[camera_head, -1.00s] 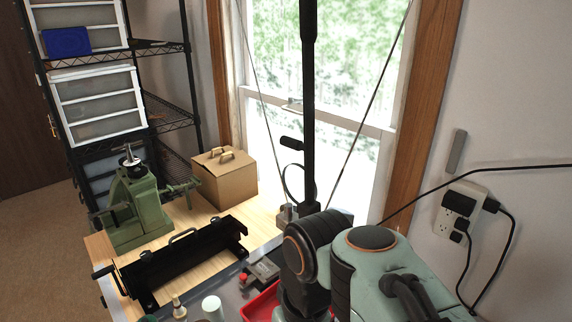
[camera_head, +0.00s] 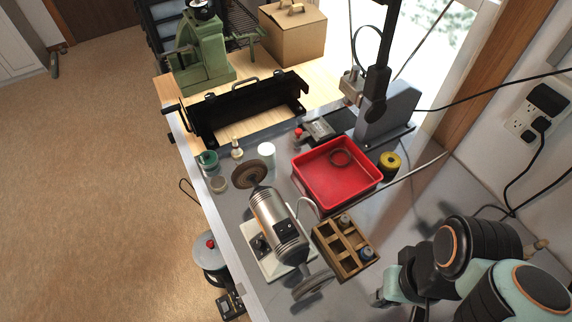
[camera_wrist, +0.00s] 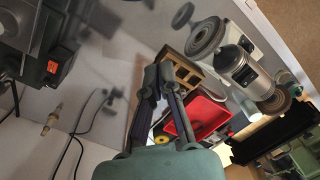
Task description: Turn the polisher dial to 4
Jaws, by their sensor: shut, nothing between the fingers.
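The polisher (camera_head: 278,222) is a silver motor on a white base, with a brown wheel (camera_head: 250,174) at its far end and a grey wheel (camera_head: 313,286) at its near end. A small dark dial (camera_head: 260,246) is on the base, left of the motor; its setting is too small to read. The polisher also shows at the upper right of the wrist view (camera_wrist: 246,72); I cannot make out the dial there. My gripper (camera_wrist: 160,74) is shut and empty in the wrist view, apart from the polisher. In the head view my arm is at the lower right.
A wooden compartment box (camera_head: 343,248) stands close to the polisher's right, with a red tray (camera_head: 338,174) behind it. A yellow spool (camera_head: 390,161) is beside the tray. Small jars (camera_head: 209,160) stand at the table's left. The bench right of the wooden box is mostly clear.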

